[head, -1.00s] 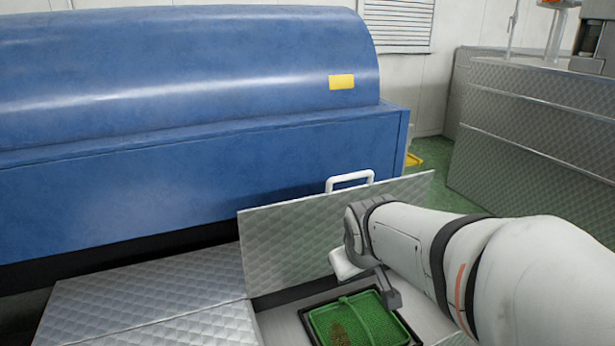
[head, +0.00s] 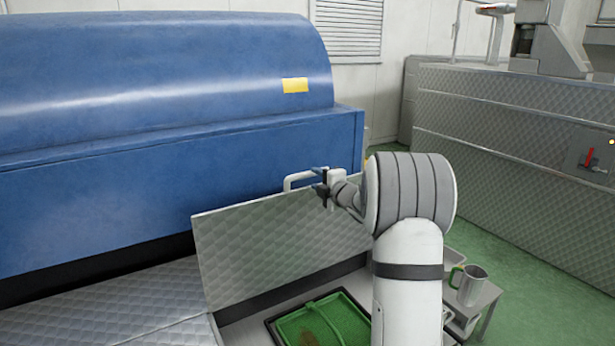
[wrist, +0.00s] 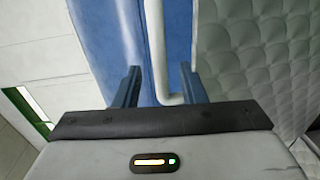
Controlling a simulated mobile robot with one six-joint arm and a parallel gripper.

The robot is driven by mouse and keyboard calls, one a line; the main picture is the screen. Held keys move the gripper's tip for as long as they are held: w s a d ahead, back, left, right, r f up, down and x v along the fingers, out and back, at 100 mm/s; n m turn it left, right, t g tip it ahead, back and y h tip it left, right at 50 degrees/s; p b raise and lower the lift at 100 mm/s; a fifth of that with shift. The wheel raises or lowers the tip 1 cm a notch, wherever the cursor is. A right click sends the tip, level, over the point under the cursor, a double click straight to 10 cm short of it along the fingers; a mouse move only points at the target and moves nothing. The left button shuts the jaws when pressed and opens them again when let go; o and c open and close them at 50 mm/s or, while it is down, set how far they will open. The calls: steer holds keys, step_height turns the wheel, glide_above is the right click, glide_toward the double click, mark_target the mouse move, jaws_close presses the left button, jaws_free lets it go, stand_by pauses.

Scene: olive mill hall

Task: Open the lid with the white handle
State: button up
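The lid (head: 270,245) is a quilted steel panel standing steeply raised in front of the blue machine, with the opening below it exposed. Its white handle (head: 292,181) sits on the top edge. My gripper (head: 320,180) is at the right end of the handle. In the wrist view the fingers of my gripper (wrist: 160,85) are apart, with the white handle (wrist: 156,45) running between them and space on both sides. The lid's quilted face (wrist: 255,65) fills the right of that view. The handle's right end is partly hidden by my gripper in the head view.
A green basket (head: 320,322) lies in the opening below the lid. The large blue machine (head: 150,140) stands close behind. A metal jug (head: 468,285) stands on a small table at the right. Green floor is free beyond it.

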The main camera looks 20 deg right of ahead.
mark_target(310, 175)
steer(key=x, duration=0.5)
steer(key=shift+w+a+p, duration=0.1)
steer(key=shift+w+p, duration=0.25)
steer(key=shift+c, duration=0.5)
jaws_close()
